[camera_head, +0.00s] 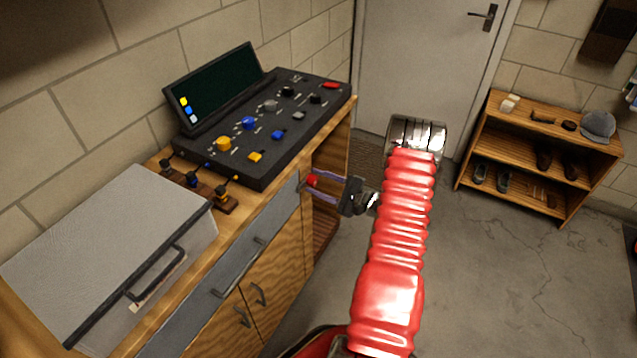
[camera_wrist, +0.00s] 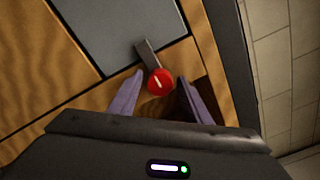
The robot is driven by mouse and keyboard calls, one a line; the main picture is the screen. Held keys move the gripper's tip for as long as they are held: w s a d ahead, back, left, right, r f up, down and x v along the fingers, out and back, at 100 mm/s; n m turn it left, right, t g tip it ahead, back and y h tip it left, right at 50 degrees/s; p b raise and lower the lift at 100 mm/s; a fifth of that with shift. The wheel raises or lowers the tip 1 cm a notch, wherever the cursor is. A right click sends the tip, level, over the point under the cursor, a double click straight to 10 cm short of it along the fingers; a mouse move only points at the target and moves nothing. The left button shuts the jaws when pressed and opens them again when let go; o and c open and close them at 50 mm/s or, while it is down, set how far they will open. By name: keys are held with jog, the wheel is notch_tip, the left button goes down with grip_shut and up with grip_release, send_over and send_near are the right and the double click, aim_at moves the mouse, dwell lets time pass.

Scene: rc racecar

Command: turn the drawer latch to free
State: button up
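The drawer latch is a red round knob with a pale line on it and a dark grey bar (camera_wrist: 158,78); in the head view its red knob (camera_head: 312,180) shows at the right end of the grey drawer front (camera_head: 215,290). My gripper (camera_wrist: 155,90) is open, with its two purple fingers on either side of the red knob. In the wrist view the bar points up and left from the knob, over the edge of the grey drawer panel (camera_wrist: 120,30). I cannot tell whether the fingers touch the knob. In the head view my gripper (camera_head: 310,186) reaches the cabinet from the right.
A black control console (camera_head: 265,130) with coloured knobs and a screen stands on the wooden cabinet. A grey lidded box (camera_head: 110,250) and small levers (camera_head: 195,182) are also on top. A shoe shelf (camera_head: 540,150) stands at the right. The concrete floor between is clear.

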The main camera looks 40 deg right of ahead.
jog(key=c, duration=0.9)
